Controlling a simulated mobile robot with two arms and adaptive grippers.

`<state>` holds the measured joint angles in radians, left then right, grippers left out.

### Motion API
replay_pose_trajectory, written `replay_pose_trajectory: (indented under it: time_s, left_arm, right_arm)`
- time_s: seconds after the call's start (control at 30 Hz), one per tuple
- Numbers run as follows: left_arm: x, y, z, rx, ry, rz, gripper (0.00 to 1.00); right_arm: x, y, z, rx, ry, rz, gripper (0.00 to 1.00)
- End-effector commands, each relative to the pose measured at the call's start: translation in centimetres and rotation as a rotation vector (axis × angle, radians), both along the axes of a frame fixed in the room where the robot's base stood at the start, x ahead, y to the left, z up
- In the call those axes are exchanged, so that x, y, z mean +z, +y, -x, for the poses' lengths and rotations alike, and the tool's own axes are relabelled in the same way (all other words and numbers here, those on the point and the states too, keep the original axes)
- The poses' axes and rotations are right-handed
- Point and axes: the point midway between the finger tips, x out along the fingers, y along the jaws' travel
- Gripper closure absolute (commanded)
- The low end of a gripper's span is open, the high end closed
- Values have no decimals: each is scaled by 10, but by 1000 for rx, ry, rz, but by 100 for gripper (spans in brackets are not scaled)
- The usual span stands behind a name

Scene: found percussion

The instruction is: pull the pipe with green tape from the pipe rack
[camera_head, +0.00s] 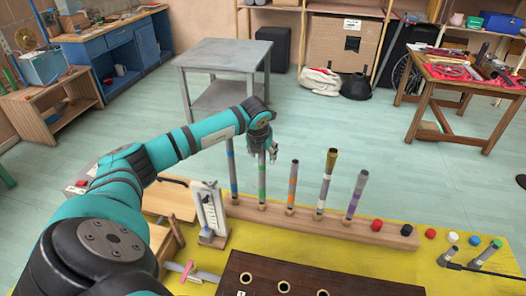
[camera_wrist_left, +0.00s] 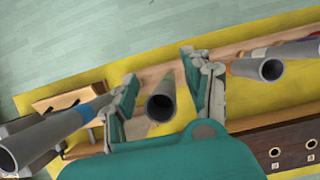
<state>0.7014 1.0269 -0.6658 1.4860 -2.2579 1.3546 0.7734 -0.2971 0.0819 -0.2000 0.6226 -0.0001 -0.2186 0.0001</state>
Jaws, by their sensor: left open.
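The pipe with green tape (camera_head: 262,183) stands upright in the wooden pipe rack (camera_head: 330,228), second from the left. My left gripper (camera_head: 265,152) is open right at the top of this pipe. In the left wrist view the open mouth of a grey pipe (camera_wrist_left: 160,106) sits between the two spread fingers of the left gripper (camera_wrist_left: 160,72), with gaps on both sides. Its tape is hidden there. My right gripper is not in view.
A pipe with blue tape (camera_head: 232,172) stands close on the left, and one with orange tape (camera_head: 293,185) on the right. A pipe with purple tape (camera_head: 355,195) is farther right. A dark board with holes (camera_head: 320,281) lies in front. A small white gauge stand (camera_head: 208,210) is left of the rack.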

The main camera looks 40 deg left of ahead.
Motion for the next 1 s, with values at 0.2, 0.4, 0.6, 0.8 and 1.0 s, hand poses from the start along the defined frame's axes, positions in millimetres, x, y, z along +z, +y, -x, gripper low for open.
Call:
replay_pose_trajectory:
  time_s: [0.2, 0.4, 0.6, 0.8, 1.0]
  left_arm:
    - [-8, 1, -2, 0, 1, 0, 50]
    - [-8, 1, -2, -1, 1, 0, 51]
    - [-8, 1, -2, 0, 1, 0, 77]
    - [-8, 2, -2, 1, 2, -1, 100]
    - [-8, 2, -1, 1, 4, -3, 100]
  right_arm:
    - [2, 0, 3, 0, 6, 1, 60]
    - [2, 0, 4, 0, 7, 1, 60]
    - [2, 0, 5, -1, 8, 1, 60]
    - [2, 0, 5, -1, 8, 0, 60]
    - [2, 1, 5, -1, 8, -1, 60]
